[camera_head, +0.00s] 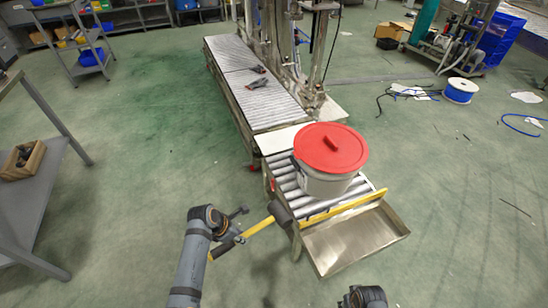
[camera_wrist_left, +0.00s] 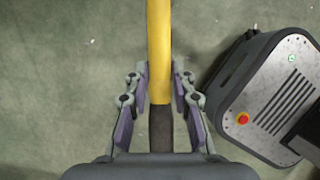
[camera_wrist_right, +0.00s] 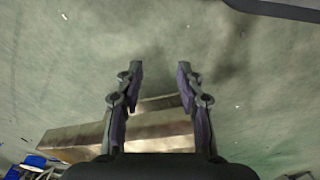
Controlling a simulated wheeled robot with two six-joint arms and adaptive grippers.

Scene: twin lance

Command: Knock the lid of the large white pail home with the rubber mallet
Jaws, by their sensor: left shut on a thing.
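The large white pail (camera_head: 322,186) stands upright on the near end of the roller conveyor. Its round red lid (camera_head: 345,158) lies on top; I cannot tell whether its rim is fully seated. My left gripper (camera_head: 238,236) is shut on the rubber mallet's yellow handle (camera_head: 261,226), also seen in the left wrist view (camera_wrist_left: 159,50). The mallet's dark head (camera_head: 280,212) is left of and below the pail, apart from it, near the conveyor's left edge. My right gripper (camera_wrist_right: 160,75) is open and empty; in the head view only part of that arm shows at the bottom.
A shallow metal tray (camera_head: 345,240) and a yellow bar (camera_head: 345,207) border the conveyor's near end. Dark tools (camera_head: 264,82) lie on the far rollers (camera_head: 262,103). A machine frame rises behind the pail. A grey bench (camera_head: 35,195) stands left, with open floor between.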

